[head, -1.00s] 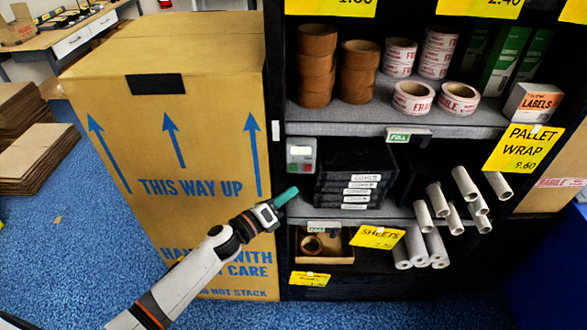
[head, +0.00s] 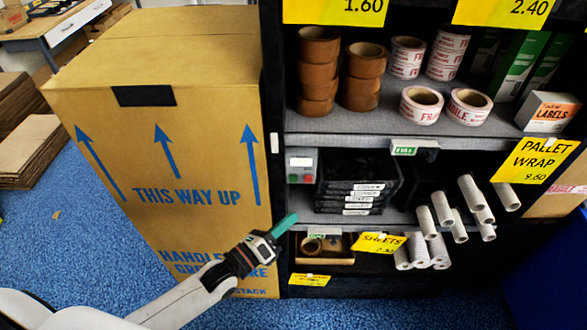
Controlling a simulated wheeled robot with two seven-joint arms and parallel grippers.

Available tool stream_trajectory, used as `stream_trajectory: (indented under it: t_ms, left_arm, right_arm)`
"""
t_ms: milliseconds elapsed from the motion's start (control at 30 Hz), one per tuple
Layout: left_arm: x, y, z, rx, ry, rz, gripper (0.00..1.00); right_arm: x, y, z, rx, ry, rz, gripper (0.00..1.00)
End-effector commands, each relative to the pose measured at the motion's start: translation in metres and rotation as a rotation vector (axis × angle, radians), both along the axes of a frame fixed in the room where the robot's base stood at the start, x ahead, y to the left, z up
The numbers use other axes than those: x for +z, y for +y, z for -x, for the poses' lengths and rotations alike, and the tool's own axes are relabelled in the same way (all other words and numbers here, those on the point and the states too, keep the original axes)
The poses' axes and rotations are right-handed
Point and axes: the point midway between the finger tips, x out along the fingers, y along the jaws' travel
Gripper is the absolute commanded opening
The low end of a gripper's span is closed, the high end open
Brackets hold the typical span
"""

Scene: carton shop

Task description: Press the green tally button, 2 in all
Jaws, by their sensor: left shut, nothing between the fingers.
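The tally box (head: 301,163) is a small grey unit with a pale display. It sits at the left end of the middle shelf. The green tally button (head: 293,179) is low on its front, at the left, beside a red button (head: 307,179). Both look small here. My left gripper (head: 286,225) has teal fingers, shut and empty. Its tips show below the tally box in the picture, clear of the buttons, near the shelf's left post. My right gripper is not in view.
Black boxes (head: 350,197) are stacked right of the tally box. White rolls (head: 442,208) stick out further right. A small open carton (head: 338,257) is on the lower shelf. A large brown carton (head: 160,160) stands left of the shelves.

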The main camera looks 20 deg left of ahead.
Motion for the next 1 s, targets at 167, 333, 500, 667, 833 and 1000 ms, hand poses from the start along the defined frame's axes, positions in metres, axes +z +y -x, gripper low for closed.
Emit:
stream_trajectory:
  t_ms: [167, 333, 500, 667, 833, 1000]
  left_arm:
    - [0.000, 0.000, 0.003, 0.002, 0.002, -0.001, 0.00]
    - [0.000, 0.000, 0.003, 0.002, 0.002, -0.002, 0.00]
    - [-0.001, 0.001, -0.002, 0.001, 0.000, -0.002, 0.00]
    - [-0.003, 0.006, -0.018, 0.002, -0.002, -0.003, 0.00]
    - [-0.004, 0.012, -0.042, 0.002, -0.002, -0.004, 0.00]
    - [-0.003, 0.019, -0.063, 0.002, -0.001, -0.004, 0.00]
  right_arm:
    - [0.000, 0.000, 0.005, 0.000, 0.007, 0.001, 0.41]
    - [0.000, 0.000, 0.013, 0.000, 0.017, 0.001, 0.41]
    - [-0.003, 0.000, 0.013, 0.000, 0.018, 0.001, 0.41]
    - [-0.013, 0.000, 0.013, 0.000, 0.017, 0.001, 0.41]
    - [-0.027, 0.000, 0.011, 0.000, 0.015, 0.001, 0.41]
    - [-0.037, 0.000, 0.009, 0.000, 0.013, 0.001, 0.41]
